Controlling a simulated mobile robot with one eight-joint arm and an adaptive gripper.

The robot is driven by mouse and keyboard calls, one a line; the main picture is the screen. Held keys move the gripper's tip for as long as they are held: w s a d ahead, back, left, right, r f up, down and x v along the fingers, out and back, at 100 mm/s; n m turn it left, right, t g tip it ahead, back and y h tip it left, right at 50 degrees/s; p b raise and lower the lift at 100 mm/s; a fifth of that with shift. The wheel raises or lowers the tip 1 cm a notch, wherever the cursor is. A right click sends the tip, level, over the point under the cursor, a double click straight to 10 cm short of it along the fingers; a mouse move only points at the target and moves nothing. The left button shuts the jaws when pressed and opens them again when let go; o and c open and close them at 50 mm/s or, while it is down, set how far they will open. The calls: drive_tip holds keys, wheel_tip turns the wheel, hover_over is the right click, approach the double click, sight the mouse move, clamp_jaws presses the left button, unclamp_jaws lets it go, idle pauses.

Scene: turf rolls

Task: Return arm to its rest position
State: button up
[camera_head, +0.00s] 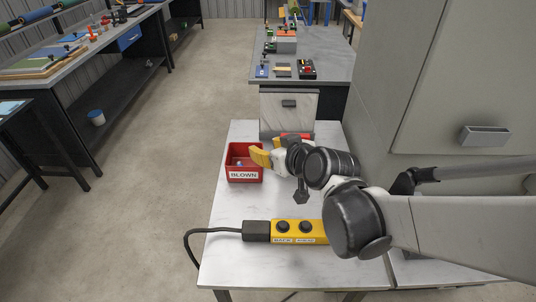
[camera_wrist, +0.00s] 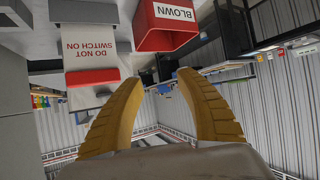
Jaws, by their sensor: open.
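My gripper (camera_head: 266,149) is above the white table (camera_head: 235,215), its yellow fingers pointing left near the right edge of a red bin. In the wrist view my gripper (camera_wrist: 160,78) shows both yellow fingers spread apart with nothing between them. My arm reaches in from the right side of the head view, bent over the table.
The red bin (camera_head: 231,176) labelled BLOWN holds small items. A yellow control box (camera_head: 312,226) with black knobs and a cable lies at the front. A "DO NOT SWITCH ON" sign (camera_wrist: 92,50) shows in the wrist view. A grey cabinet (camera_head: 415,90) stands close right.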

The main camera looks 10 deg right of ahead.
drive_tip(key=shift+s+d, duration=0.1)
idle(0.3)
drive_tip(key=s+d+m+g+h, duration=0.2)
drive_tip(key=s+d, duration=0.2)
drive_tip(key=s, duration=0.4)
drive_tip(key=s+d+m+g+h, duration=0.1)
drive_tip(key=s+d+g+h, duration=0.1)
drive_tip(key=s+d, duration=0.3)
drive_tip(key=s, duration=0.4)
drive_tip(key=shift+s+d+f+m+g, duration=0.2)
drive_tip(key=shift+f+m+g, duration=0.1)
drive_tip(key=shift+m, duration=0.1)
